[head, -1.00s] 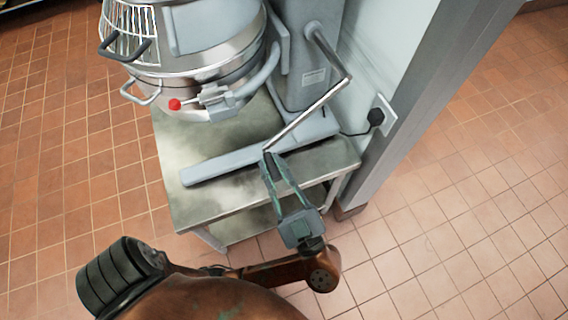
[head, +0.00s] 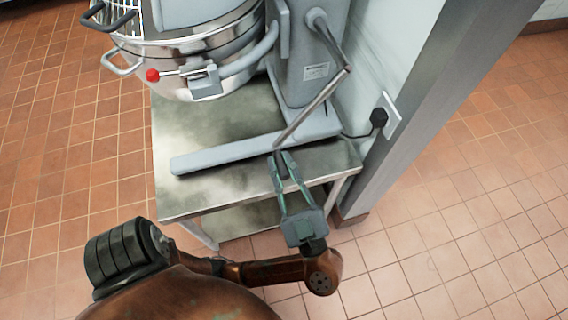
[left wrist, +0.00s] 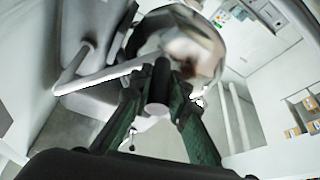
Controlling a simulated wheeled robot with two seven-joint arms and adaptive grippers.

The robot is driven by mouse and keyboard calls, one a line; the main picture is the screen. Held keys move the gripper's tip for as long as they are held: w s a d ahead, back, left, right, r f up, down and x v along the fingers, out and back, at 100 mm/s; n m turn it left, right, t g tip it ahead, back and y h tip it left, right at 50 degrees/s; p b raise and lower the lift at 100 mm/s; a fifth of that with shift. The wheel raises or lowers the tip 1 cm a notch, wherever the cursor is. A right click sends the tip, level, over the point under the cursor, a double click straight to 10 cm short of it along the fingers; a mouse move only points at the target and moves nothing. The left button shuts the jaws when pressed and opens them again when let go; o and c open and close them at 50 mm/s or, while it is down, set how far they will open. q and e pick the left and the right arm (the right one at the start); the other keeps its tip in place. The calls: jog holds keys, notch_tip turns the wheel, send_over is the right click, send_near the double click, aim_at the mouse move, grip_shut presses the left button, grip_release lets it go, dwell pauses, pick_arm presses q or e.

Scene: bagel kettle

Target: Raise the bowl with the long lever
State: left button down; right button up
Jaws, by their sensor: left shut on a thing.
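The long lever (head: 312,110) is a bent metal bar on the right side of the grey mixer column (head: 306,60). It slants down and to the left to its dark grip end. My left gripper (head: 281,163) is shut on that lower end; in the left wrist view the dark handle end (left wrist: 158,90) lies between its fingers. The metal bowl (head: 185,50) sits in its bowl arms at the upper left of the head view, above the mixer's foot. The right gripper is not in view.
The mixer stands on a steel table (head: 190,193) with a lower shelf. A wall edge (head: 420,110) with a plug and socket (head: 385,115) is close on the right. Open tiled floor lies to the left and right.

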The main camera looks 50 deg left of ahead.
pick_arm(q)
jog(key=shift+w+d, duration=0.1)
jog(key=shift+w, duration=0.05)
jog(key=c, duration=2)
grip_release()
jog(key=shift+o, duration=0.9)
jog(key=v, duration=1.2)
